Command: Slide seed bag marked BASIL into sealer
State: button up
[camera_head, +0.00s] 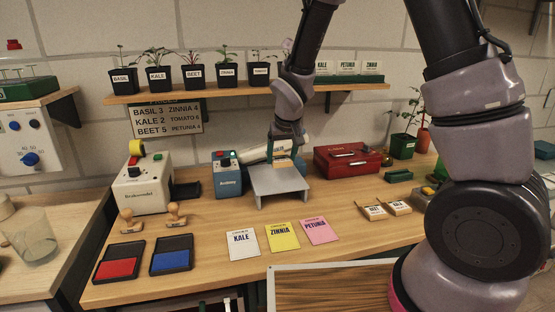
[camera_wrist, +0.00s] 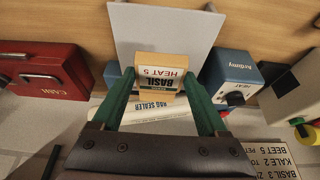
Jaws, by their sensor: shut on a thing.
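The seed bag (camera_wrist: 155,72) is a small tan packet with a white label reading BASIL and HEAT 5. My gripper (camera_wrist: 157,88) is shut on it between two green fingers. In the head view my gripper (camera_head: 284,145) holds the bag (camera_head: 283,163) near the back edge of a grey stand (camera_head: 278,183). The bag sealer (camera_wrist: 150,112), a long pale body lettered BAG SEALER, lies close beyond the bag; it also shows in the head view (camera_head: 254,154), partly hidden by my gripper. I cannot tell whether bag and sealer touch.
A blue box with a HEAT knob (camera_head: 228,176) stands left of the grey stand, and a red cash box (camera_head: 347,160) stands right. KALE (camera_head: 243,242), ZINNIA (camera_head: 282,236) and PETUNIA (camera_head: 319,231) packets lie in front. A shelf with potted seedlings (camera_head: 230,91) hangs above.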

aim_at(273, 171)
jog(key=shift+w+a+f, duration=0.1)
jog(key=shift+w+a, duration=0.05)
jog(key=shift+x, duration=0.85)
jog(key=shift+s+x, duration=0.2)
jog(key=shift+x, duration=0.8)
jog(key=shift+s+x, duration=0.15)
jog(key=shift+x, duration=0.8)
jog(key=shift+w+a+f, duration=0.1)
jog(key=shift+w+f, duration=0.4)
jog(key=shift+w, duration=0.1)
jog(key=shift+w+a, duration=0.2)
jog(key=shift+w, duration=0.65)
jog(key=shift+w+a, duration=0.15)
jog(key=shift+w, duration=0.65)
jog(key=shift+w+a, duration=0.2)
jog(key=shift+w, duration=0.65)
